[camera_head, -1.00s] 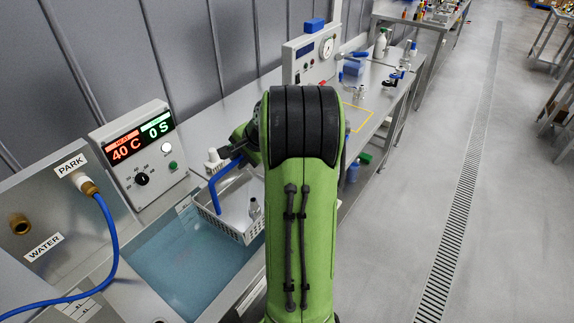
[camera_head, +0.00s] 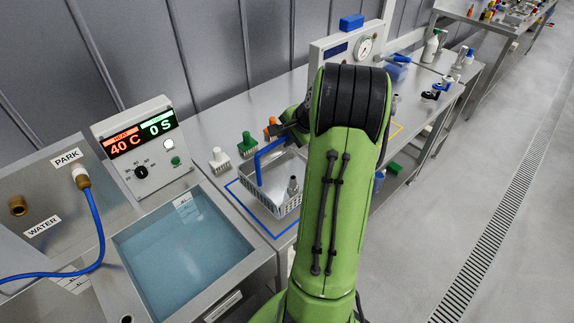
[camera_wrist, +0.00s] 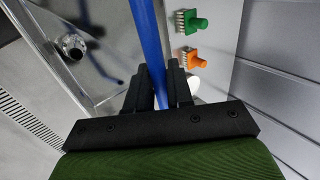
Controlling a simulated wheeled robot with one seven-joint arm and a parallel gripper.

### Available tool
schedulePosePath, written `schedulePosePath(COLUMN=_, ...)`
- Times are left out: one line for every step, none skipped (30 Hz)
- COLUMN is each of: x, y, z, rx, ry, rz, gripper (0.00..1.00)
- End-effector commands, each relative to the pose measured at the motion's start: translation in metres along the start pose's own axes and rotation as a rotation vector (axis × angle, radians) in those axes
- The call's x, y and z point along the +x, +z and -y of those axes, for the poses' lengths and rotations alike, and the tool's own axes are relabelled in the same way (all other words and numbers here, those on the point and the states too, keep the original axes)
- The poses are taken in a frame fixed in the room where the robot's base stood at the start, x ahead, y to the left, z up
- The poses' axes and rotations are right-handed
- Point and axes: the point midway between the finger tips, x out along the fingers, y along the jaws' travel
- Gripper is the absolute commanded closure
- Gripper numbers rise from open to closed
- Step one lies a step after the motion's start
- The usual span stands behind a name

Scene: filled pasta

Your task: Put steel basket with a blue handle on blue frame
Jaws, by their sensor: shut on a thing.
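The steel basket (camera_head: 283,205) with a blue handle (camera_head: 259,164) is over the blue frame (camera_head: 243,204) on the steel table. The frame's blue lines show at the basket's left and front. I cannot tell whether the basket touches the table. A small metal part (camera_head: 293,186) stands inside it. My gripper (camera_wrist: 160,85) is shut on the blue handle, which runs between its fingers in the wrist view. In the head view my green arm hides part of the gripper and the basket's right side.
A water bath (camera_head: 183,245) lies left of the frame. White (camera_head: 219,160), green (camera_head: 247,145) and orange (camera_head: 272,129) brushes stand behind the basket. A control box (camera_head: 139,150) stands at left, and a gauge box (camera_head: 345,52) behind my arm.

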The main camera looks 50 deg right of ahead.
Motion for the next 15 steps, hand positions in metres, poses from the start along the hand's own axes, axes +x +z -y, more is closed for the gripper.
schedulePosePath(x=0.01, y=0.0, z=-0.007, rx=0.001, ry=0.001, rz=0.001, gripper=1.0)
schedulePosePath(x=0.013, y=0.0, z=-0.009, rx=0.0, ry=0.0, rz=-0.001, gripper=1.0)
schedulePosePath(x=0.018, y=0.0, z=-0.012, rx=0.0, ry=0.001, rz=-0.001, gripper=1.0)
schedulePosePath(x=0.02, y=-0.001, z=-0.013, rx=0.001, ry=0.0, rz=-0.001, gripper=1.0)
schedulePosePath(x=0.023, y=-0.001, z=-0.015, rx=0.001, ry=-0.001, rz=-0.002, gripper=1.0)
schedulePosePath(x=0.026, y=0.0, z=-0.018, rx=0.0, ry=0.0, rz=-0.001, gripper=1.0)
schedulePosePath(x=0.03, y=0.0, z=-0.02, rx=0.0, ry=0.0, rz=-0.001, gripper=1.0)
schedulePosePath(x=0.034, y=0.0, z=-0.023, rx=0.0, ry=0.0, rz=-0.001, gripper=1.0)
schedulePosePath(x=0.04, y=0.0, z=-0.027, rx=0.001, ry=0.001, rz=0.0, gripper=1.0)
schedulePosePath(x=0.044, y=0.0, z=-0.029, rx=0.001, ry=0.0, rz=0.0, gripper=1.0)
schedulePosePath(x=0.049, y=0.0, z=-0.033, rx=0.001, ry=0.001, rz=0.001, gripper=1.0)
schedulePosePath(x=0.052, y=0.0, z=-0.035, rx=-0.001, ry=-0.001, rz=-0.001, gripper=1.0)
schedulePosePath(x=0.053, y=0.0, z=-0.035, rx=-0.001, ry=-0.002, rz=-0.002, gripper=1.0)
schedulePosePath(x=0.053, y=-0.001, z=-0.035, rx=-0.002, ry=-0.002, rz=-0.003, gripper=1.0)
schedulePosePath(x=0.052, y=-0.001, z=-0.034, rx=-0.002, ry=-0.003, rz=-0.003, gripper=1.0)
